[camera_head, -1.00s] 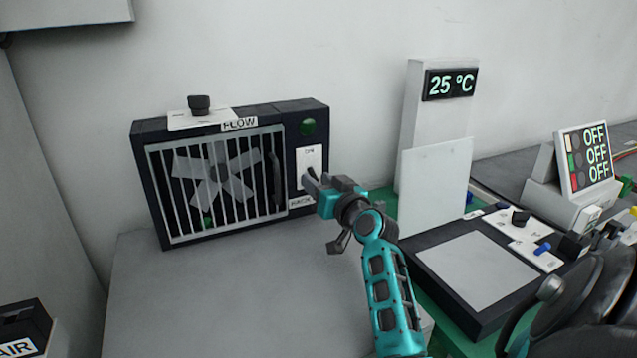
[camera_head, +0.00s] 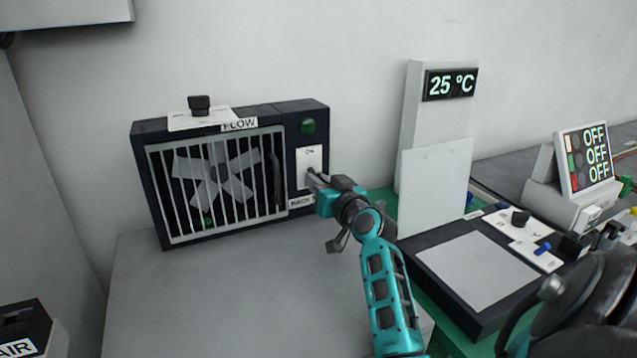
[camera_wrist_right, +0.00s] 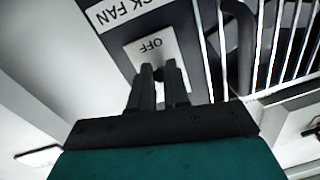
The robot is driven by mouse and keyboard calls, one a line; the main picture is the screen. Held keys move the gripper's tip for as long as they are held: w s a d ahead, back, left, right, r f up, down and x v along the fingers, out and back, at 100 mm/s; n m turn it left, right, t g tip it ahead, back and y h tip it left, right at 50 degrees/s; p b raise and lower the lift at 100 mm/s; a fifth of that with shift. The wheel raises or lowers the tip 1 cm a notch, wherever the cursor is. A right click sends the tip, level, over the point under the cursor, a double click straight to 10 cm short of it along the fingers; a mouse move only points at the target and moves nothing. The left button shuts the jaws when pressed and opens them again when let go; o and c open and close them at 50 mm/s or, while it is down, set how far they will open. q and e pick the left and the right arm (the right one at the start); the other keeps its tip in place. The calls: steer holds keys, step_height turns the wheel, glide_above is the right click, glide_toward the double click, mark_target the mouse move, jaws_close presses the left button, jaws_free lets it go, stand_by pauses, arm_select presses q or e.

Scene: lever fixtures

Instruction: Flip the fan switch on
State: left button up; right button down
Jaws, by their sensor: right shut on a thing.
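The black fan box (camera_head: 137,190) with a barred front and a grey fan stands at the back left of the grey table. Its white switch plate (camera_head: 309,155), marked ON at the top, is on the right of its front. In the right wrist view the plate (camera_wrist_right: 152,50) shows OFF. My right gripper (camera_head: 313,180) is at the plate's lower part. It is shut on the dark switch lever (camera_wrist_right: 158,73), mostly hidden between the fingertips; its exact tilt is unclear. My left gripper is not in view.
A FLOW knob (camera_head: 199,104) sits on top of the fan box, and a green lamp (camera_head: 308,126) is above the switch plate. A 25 °C display (camera_head: 451,83) and a panel reading OFF (camera_head: 584,155) stand to the right. The table (camera_head: 220,290) before the fan is clear.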

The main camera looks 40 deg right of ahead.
mark_target(312, 171)
step_height(312, 171, up, 3)
steer(key=g+y+p, duration=0.1)
steer(key=g+p, duration=0.2)
steer(key=p, duration=0.1)
steer(key=g+p, duration=0.4)
steer(key=shift+w+d+r+m+y, duration=0.1)
steer(key=shift+r+m+y, duration=0.1)
steer(key=shift+m+y, duration=0.15)
steer(key=shift+w+r+g+y, duration=0.1)
steer(key=shift+r+g+y, duration=0.15)
steer(key=shift+g, duration=0.45)
steer(key=shift+w+r+g+y, duration=0.1)
steer(key=shift+r+g+y, duration=0.1)
steer(key=shift+g, duration=0.5)
steer(key=c, duration=1.1)
jaws_free()
